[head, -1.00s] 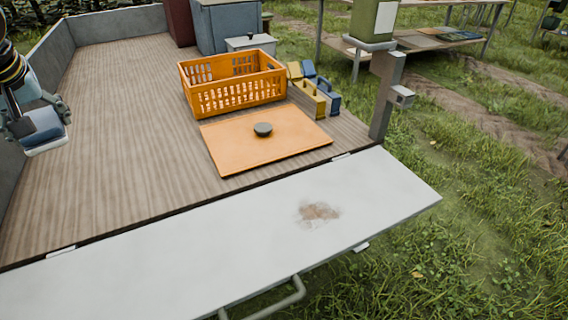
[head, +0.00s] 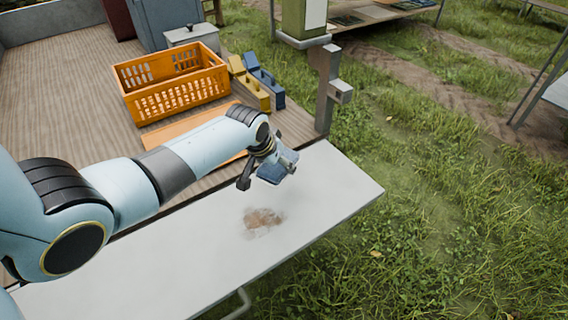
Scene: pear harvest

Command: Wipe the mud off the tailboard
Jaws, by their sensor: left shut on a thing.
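The tailboard (head: 150,270) is a pale flat panel folded out behind the wooden bed. A brown mud patch (head: 262,219) lies on it towards its right end, with a fainter smear around it. My left gripper (head: 268,166) is shut on a blue pad (head: 274,172) with a pale underside. It holds the pad tilted, just beyond the mud patch in the picture and seemingly above the board. The gripper's fingers partly hide the pad. My right gripper is out of view.
An orange crate (head: 176,98) stands on the bed, with an orange board (head: 180,128) in front of it, partly hidden by my left arm. Yellow and blue blocks (head: 250,88) sit beside the crate. A grey post (head: 326,90) rises at the bed's corner. Grass lies to the right.

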